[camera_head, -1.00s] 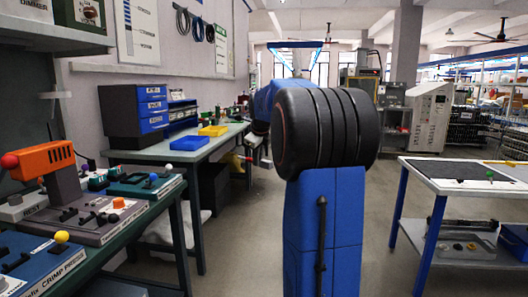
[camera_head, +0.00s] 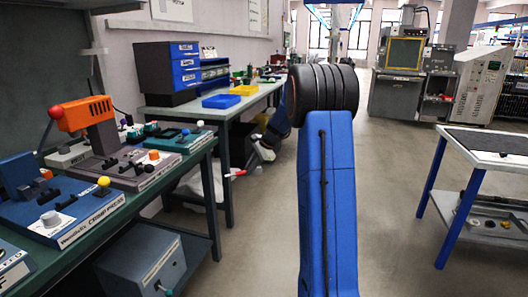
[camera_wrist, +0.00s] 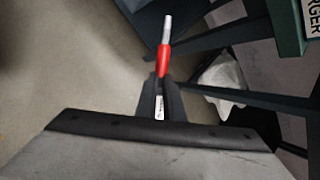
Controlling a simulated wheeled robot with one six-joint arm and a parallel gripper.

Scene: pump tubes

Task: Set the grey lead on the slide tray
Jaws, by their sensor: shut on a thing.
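My gripper (camera_wrist: 161,88) is shut on a slim lead (camera_wrist: 165,45) with a pale grey tip and a red sleeve. In the head view the lead (camera_head: 236,174) shows small, left of my blue arm, held out over the floor beside the bench. My gripper is partly hidden there. I cannot tell which thing is the slide tray. A yellow tray (camera_head: 243,90) and a blue tray (camera_head: 221,101) are on the back bench.
A green-edged bench (camera_head: 200,165) with several devices runs along the left, with a grey box (camera_head: 142,262) beneath. A white bag (camera_wrist: 224,74) lies under a bench. A table (camera_head: 490,143) stands at right. The middle floor is clear.

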